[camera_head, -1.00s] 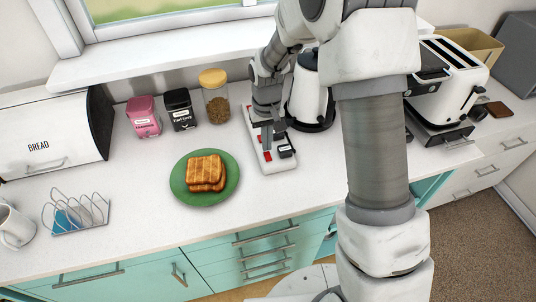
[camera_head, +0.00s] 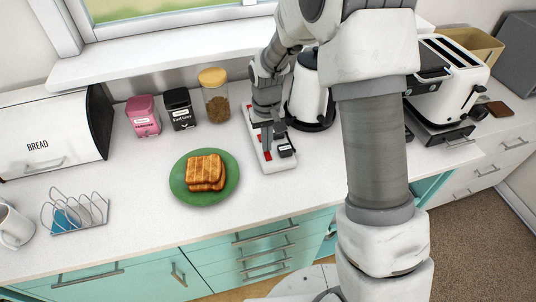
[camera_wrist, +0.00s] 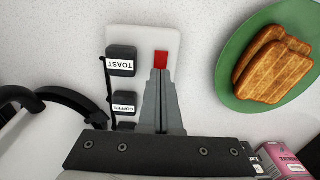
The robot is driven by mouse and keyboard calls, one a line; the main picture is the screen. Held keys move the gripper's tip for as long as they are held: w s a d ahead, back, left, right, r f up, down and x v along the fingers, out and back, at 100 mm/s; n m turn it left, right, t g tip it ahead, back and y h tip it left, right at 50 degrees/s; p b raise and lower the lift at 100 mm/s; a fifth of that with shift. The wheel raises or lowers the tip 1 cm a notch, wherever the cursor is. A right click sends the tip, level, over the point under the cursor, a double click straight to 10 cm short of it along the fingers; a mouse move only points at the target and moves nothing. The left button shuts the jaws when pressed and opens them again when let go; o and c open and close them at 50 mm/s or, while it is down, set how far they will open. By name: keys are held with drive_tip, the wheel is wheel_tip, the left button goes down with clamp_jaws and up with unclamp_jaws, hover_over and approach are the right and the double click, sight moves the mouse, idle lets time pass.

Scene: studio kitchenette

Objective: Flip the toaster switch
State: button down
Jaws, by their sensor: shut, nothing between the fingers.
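A white power strip (camera_head: 283,167) lies on the counter and also shows in the wrist view (camera_wrist: 144,38). A black plug labelled TOAST (camera_wrist: 121,66) sits at its end, with a red switch (camera_wrist: 163,57) beside it. A second plug labelled COFFEE (camera_wrist: 124,108) is further along. My gripper (camera_wrist: 160,71) is shut and empty, with its fingertips at the edge of the red switch; I cannot tell whether they touch it. In the head view my gripper (camera_head: 266,148) is over the strip. The white toaster (camera_head: 452,82) stands at the right, partly behind my arm.
A green plate (camera_head: 178,184) with toast is left of the strip. A white kettle (camera_head: 309,92) stands close behind it. A glass jar (camera_head: 216,105), a black tin (camera_head: 180,110) and a pink tin (camera_head: 144,117) line the back. Counter in front of the strip is clear.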

drive_tip(key=shift+f+b, duration=0.45)
drive_tip(key=shift+f, duration=0.2)
drive_tip(key=shift+r+p, duration=2.35)
drive_tip(key=shift+r, duration=1.25)
drive_tip(key=s+d+r+t, duration=0.1)
drive_tip(key=s+d+r, duration=0.15)
drive_tip(key=r, duration=0.25)
drive_tip(key=s+d+r+m+t, duration=0.1)
drive_tip(key=s+r, duration=0.2)
drive_tip(key=r, duration=0.3)
drive_tip(key=s+d+r+t, duration=0.1)
drive_tip(key=s+d+r, duration=0.15)
drive_tip(key=r, duration=0.25)
drive_tip(key=s+d+r+t, duration=0.1)
drive_tip(key=s+d+r, duration=0.1)
drive_tip(key=s, duration=0.5)
drive_tip(key=s+d+r+m+t, duration=0.1)
drive_tip(key=s+r, duration=0.3)
drive_tip(key=s, duration=0.4)
drive_tip(key=shift+s+d+t, duration=0.2)
drive_tip(key=shift+d+t, duration=0.1)
drive_tip(key=shift+d, duration=0.05)
